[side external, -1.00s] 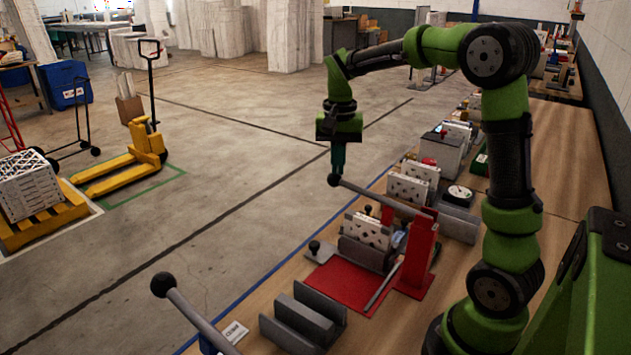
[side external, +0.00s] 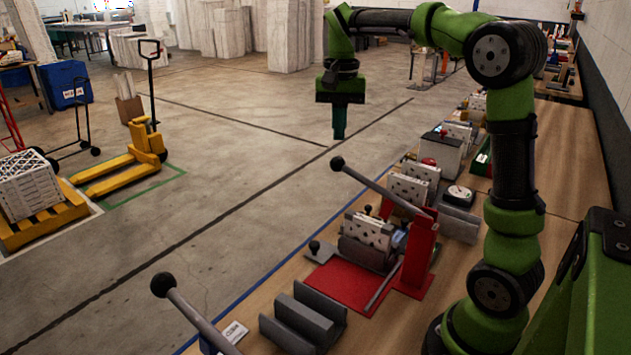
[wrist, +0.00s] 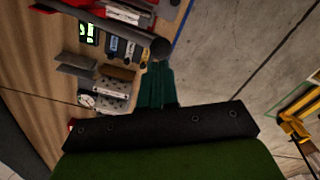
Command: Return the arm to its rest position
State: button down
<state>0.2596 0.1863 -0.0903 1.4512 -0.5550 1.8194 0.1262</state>
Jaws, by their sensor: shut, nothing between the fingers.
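My gripper (side external: 339,134) hangs pointing down in the side external view, raised clear above the lever and the bench. Its teal fingers are shut and hold nothing; they also show in the wrist view (wrist: 157,75). The lever's black ball knob (side external: 337,163) appears just below the fingertips in the side view, with a gap between them. The lever's grey bar slopes up and left from the red upright (side external: 418,250) of the red press fixture. In the wrist view the knob (wrist: 160,49) shows past the fingertips.
The bench (side external: 463,285) carries the red base plate (side external: 345,285), a grey channel block (side external: 303,318), white boxed filters (side external: 369,230) and a grey box with a red button (side external: 440,155). A second ball-ended lever (side external: 163,285) stands at front left. Open floor lies left of the bench.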

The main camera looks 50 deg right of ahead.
jog(key=shift+r, duration=0.7)
jog(key=shift+d, duration=0.1)
jog(key=shift+a+f+n+t, duration=0.15)
jog(key=shift+f+n, duration=0.2)
jog(key=shift+f, duration=0.2)
jog(key=shift+a+f+n+t, duration=0.15)
jog(key=shift+f+n, duration=0.2)
jog(key=shift+f, duration=0.2)
jog(key=s+a+f+n+t+y, duration=0.1)
jog(key=s+a+f+n+t, duration=0.1)
jog(key=s+a, duration=0.5)
jog(key=s+a+f+n+t+y, duration=0.1)
jog(key=s+a+n+t, duration=0.3)
jog(key=a, duration=0.5)
jog(key=s+f, duration=0.1)
jog(key=s, duration=0.1)
jog(key=shift+s+n+t, duration=0.3)
jog(key=shift+s, duration=0.1)
